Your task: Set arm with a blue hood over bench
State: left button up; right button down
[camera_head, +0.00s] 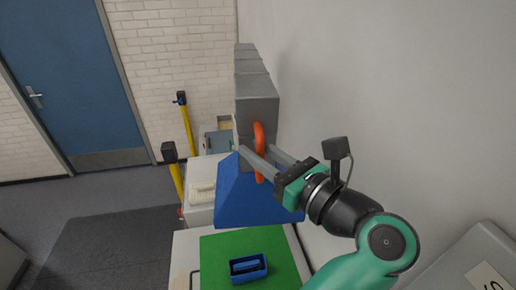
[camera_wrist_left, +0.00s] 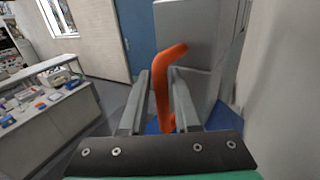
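A blue hood (camera_head: 247,200) flares out below a grey jointed arm of box segments (camera_head: 257,92), near the right wall. An orange handle (camera_head: 259,132) is fixed on the grey arm just above the hood. It also shows in the left wrist view (camera_wrist_left: 163,87). My left gripper (camera_head: 256,153) reaches in from the lower right. Its two grey fingers are apart, one on each side of the handle, and look open; firm contact is not visible. In the left wrist view, a bit of the blue hood (camera_wrist_left: 152,128) shows behind the fingers. My right gripper is not in view.
A bench with a green mat (camera_head: 222,254) stands below the hood, with a blue tray (camera_head: 249,268) on it. Yellow posts (camera_head: 187,127) stand to the left. A blue door (camera_head: 68,72) is far left. The right wall is close to my arm.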

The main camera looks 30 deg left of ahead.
pick_arm(q)
jog(key=shift+o, duration=1.1)
jog(key=b+v, duration=0.1)
jog(key=v, duration=1)
jog(key=shift+d+b, duration=0.3)
jog(key=shift+r, duration=0.1)
